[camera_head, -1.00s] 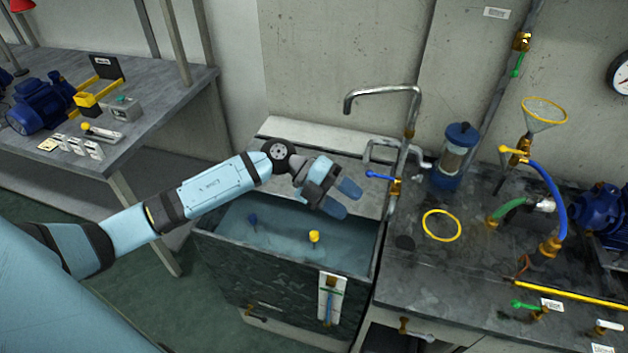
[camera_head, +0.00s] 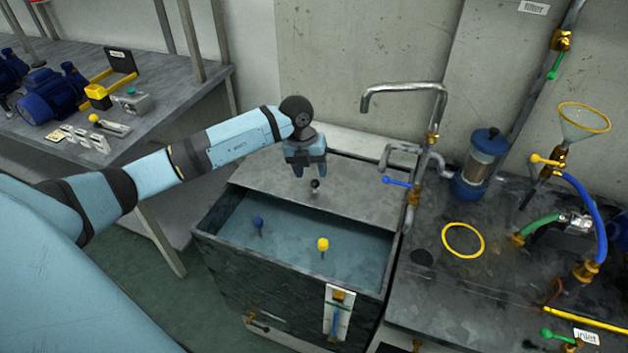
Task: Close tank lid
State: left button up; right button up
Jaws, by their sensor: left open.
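The tank (camera_head: 285,301) is a dark open box of water, with a blue-topped float (camera_head: 258,224) and a yellow-topped float (camera_head: 323,244) in it. The grey lid (camera_head: 358,197) lies flat over the back part of the tank, and the front part is uncovered. A small dark knob (camera_head: 315,185) stands on the lid near its front edge. My left gripper (camera_head: 306,173) is open and points down, just behind and above the knob, apart from it as far as I can see. My right gripper is not in view.
A bent metal spout (camera_head: 405,88) and a blue-handled valve (camera_head: 398,182) stand at the tank's right. The bench beyond holds a blue filter (camera_head: 480,165), a yellow ring (camera_head: 463,240) and hoses. A workbench (camera_head: 190,88) with pumps is at the left.

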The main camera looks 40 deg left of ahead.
aim_at(313, 181)
pick_arm(q)
jog(key=shift+w+d+f, duration=0.1)
jog(key=shift+d+f, duration=0.1)
jog(key=shift+f, duration=0.8)
jog(key=shift+w+d+f, duration=0.1)
jog(key=shift+d+f, duration=0.05)
jog(key=shift+f, duration=0.85)
grip_shut()
jog(key=shift+s, duration=0.15)
